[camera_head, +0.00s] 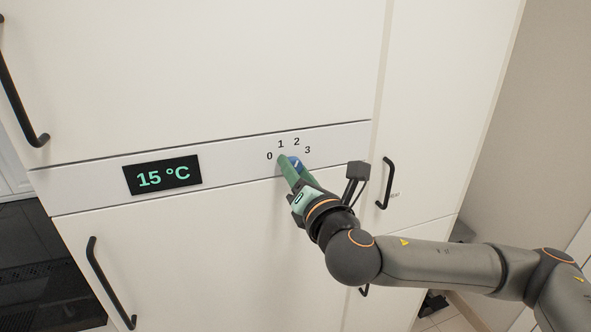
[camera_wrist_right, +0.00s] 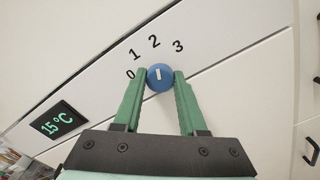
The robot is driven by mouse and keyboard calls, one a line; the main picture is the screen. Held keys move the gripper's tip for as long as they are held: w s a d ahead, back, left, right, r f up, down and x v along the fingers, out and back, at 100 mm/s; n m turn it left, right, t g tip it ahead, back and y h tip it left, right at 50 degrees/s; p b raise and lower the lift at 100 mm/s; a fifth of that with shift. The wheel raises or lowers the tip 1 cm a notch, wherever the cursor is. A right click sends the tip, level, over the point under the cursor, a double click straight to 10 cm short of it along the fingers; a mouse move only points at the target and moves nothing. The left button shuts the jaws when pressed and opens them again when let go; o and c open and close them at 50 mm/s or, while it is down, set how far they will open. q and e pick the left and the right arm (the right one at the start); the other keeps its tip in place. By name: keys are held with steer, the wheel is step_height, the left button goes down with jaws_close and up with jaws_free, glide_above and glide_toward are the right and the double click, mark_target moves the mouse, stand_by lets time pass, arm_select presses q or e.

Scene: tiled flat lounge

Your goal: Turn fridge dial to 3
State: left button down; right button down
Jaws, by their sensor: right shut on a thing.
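The blue round dial (camera_head: 297,162) sits on the white fridge's control strip, below the printed numbers 0, 1, 2 and 3. In the right wrist view the dial (camera_wrist_right: 160,78) shows whole, with a short white mark that points roughly toward the 2. My right gripper (camera_head: 290,163) reaches in from the lower right, and its green fingers partly cover the dial in the head view. In the wrist view its fingertips (camera_wrist_right: 161,75) are on either side of the dial, shut on it. My left gripper is not in view.
A dark display (camera_head: 162,175) left of the dial reads 15 °C. Black door handles stick out at the upper left (camera_head: 22,90), lower left (camera_head: 108,280) and right (camera_head: 387,183) of the panel. The fridge front around the dial is flat and clear.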

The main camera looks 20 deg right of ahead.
steer(key=shift+f+m, duration=0.1)
steer(key=shift+m, duration=0.2)
steer(key=m, duration=0.7)
steer(key=shift+m, duration=0.7)
stand_by(0.3)
steer(key=shift+c, duration=2.3)
jaws_free()
